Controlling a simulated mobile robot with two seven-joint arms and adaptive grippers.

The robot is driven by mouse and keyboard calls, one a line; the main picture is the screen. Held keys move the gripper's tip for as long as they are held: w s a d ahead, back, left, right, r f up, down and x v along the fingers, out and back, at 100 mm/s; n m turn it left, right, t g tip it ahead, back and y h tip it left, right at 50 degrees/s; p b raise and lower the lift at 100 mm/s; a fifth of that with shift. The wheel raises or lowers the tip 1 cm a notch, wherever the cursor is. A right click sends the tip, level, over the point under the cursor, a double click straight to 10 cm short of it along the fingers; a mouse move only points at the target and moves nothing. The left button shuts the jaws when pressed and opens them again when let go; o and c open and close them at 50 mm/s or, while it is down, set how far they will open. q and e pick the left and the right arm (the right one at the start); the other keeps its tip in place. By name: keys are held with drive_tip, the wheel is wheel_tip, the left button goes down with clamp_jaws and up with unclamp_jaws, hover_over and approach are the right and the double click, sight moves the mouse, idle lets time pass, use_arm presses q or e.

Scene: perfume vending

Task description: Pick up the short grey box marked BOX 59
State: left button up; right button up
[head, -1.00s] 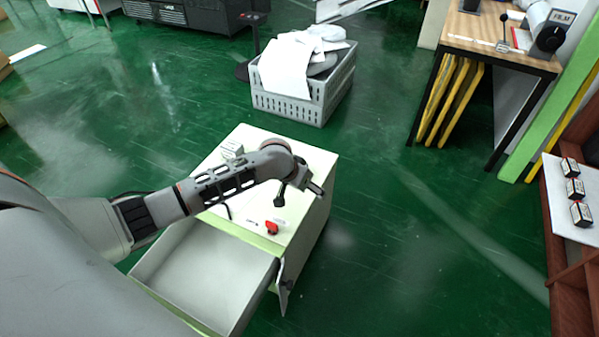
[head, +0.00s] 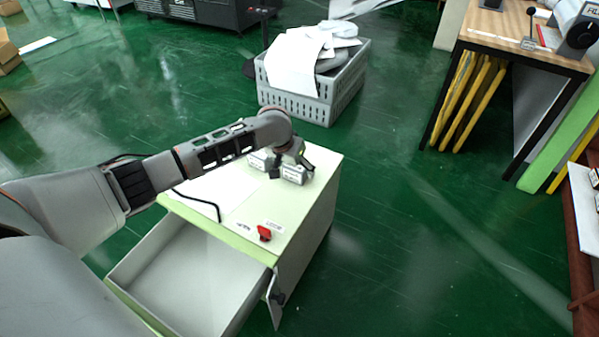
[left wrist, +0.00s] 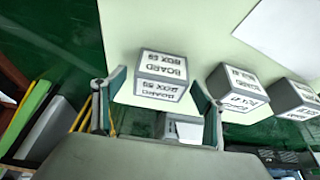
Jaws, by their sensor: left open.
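A short grey box (left wrist: 162,72) with a white label reading BOARD BOX, apparently 59, stands on the pale cabinet top in the left wrist view. My left gripper (left wrist: 158,82) is open, with one finger on each side of this box. I cannot tell whether the fingers touch it. In the head view my left gripper (head: 298,160) is at the grey boxes (head: 295,173) near the cabinet's far right edge and partly covers them. My right gripper is not in view.
The cabinet top (head: 300,215) holds a white sheet (head: 222,192) and a red item (head: 264,232). Its drawer (head: 185,275) is open. A grey crate (head: 310,105) stands behind.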

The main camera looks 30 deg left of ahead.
use_arm(q)
wheel_tip(320, 180, down, 3)
drive_tip(key=shift+r, duration=0.15)
drive_tip(key=shift+w+b, duration=0.2)
drive_tip(key=shift+b, duration=0.2)
drive_tip(key=shift+w+r, duration=0.2)
drive_tip(key=shift+r, duration=0.1)
drive_tip(key=c, duration=1.3)
drive_tip(key=shift+r, duration=0.1)
